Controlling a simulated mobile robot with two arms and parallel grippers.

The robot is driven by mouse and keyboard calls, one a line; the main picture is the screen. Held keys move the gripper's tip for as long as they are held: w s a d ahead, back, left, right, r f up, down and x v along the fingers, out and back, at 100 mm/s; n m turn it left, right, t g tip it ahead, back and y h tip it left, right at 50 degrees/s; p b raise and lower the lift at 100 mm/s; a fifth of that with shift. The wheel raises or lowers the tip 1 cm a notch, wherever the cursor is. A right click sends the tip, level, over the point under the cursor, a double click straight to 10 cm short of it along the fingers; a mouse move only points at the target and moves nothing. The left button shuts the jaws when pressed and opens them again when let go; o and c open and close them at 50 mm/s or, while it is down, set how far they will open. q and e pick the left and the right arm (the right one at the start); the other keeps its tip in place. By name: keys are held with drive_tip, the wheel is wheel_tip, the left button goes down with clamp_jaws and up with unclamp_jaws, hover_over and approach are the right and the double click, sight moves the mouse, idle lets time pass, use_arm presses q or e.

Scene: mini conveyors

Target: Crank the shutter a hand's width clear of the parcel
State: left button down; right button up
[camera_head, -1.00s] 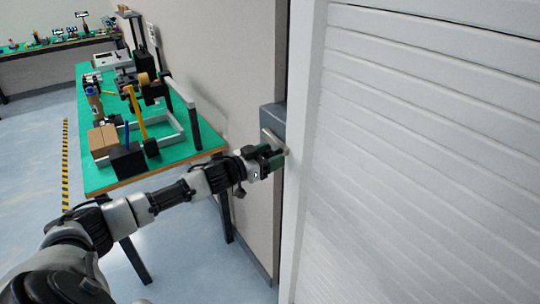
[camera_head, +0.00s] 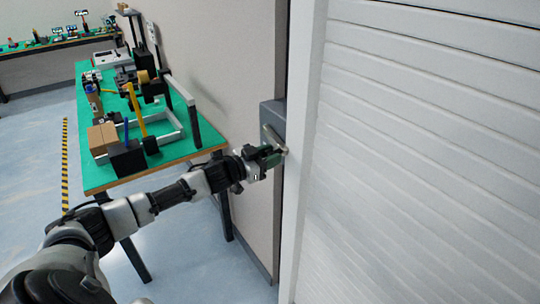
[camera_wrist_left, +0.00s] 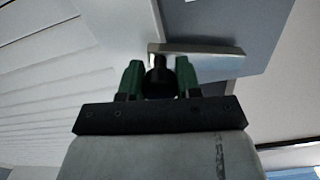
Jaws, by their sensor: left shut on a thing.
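The shutter (camera_head: 430,150) is a wall of white horizontal slats filling the right of the head view. Its lower edge is not in view. A grey crank box (camera_head: 271,113) sits on the wall beside its frame. A metal crank arm (camera_head: 272,136) slants from it; it also shows in the left wrist view (camera_wrist_left: 215,63). My left gripper (camera_head: 270,157) is shut on the dark crank handle (camera_wrist_left: 158,80), which sits between its green fingers. My right gripper is out of view. I see no parcel at the shutter.
A green-topped bench (camera_head: 105,178) stands left of the crank along the wall. It carries a cardboard box (camera_head: 102,137), a black holder (camera_head: 126,157) and other gear. Pale floor (camera_head: 35,170) with a striped line (camera_head: 65,165) lies open to the left.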

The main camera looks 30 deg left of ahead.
use_arm(q)
drive_tip(key=w+a+f+m+b, duration=0.2)
drive_tip(key=m+b, duration=0.4)
drive_tip(key=m, duration=0.3)
drive_tip(key=w+a+f+m+b, duration=0.2)
drive_tip(key=a+f+m+b, duration=0.2)
drive_tip(key=m, duration=0.5)
drive_tip(key=shift+a+b, duration=1.1)
drive_tip(key=shift+a, duration=0.7)
drive_tip(key=c, duration=0.8)
unclamp_jaws()
drive_tip(key=shift+r, duration=0.1)
